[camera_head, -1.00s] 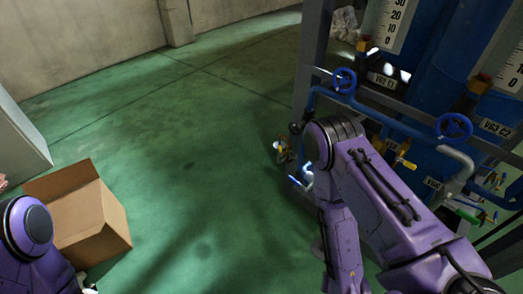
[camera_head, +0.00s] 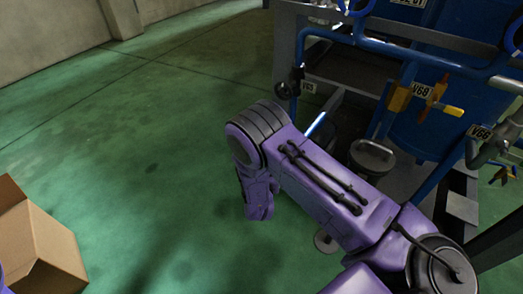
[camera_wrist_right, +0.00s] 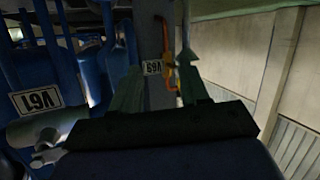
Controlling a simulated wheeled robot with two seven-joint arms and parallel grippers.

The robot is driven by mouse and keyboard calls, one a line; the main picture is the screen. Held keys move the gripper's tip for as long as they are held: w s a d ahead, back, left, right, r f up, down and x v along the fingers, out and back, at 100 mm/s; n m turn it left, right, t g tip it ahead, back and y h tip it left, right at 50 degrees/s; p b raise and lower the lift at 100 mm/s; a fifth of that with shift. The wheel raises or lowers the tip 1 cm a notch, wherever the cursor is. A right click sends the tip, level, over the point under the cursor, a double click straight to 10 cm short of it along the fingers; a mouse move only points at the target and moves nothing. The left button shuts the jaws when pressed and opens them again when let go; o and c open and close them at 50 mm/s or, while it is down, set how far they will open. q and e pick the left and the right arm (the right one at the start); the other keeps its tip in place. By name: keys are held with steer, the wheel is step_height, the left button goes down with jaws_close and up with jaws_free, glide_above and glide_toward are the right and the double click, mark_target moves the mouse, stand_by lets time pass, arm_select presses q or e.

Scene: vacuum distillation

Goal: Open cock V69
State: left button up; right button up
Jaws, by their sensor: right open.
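No label reads clearly as V69. My left gripper is out of view.
A cardboard box (camera_head: 40,245) lies at lower left. The green floor between is clear.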

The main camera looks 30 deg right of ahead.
steer(key=w+a+r+m+g+h+b, duration=0.25)
steer(key=w+r+g+h+b, duration=0.35)
steer(key=w, duration=0.5)
steer(key=w+d, duration=0.1)
steer(key=d, duration=0.2)
steer(key=w+d+t+b, duration=0.1)
steer(key=d, duration=0.2)
steer(key=w+d+m+t, duration=0.1)
steer(key=d, duration=0.3)
steer(key=shift+w+r+h, duration=0.25)
steer(key=shift+r+h, duration=0.05)
steer(key=shift+r, duration=0.1)
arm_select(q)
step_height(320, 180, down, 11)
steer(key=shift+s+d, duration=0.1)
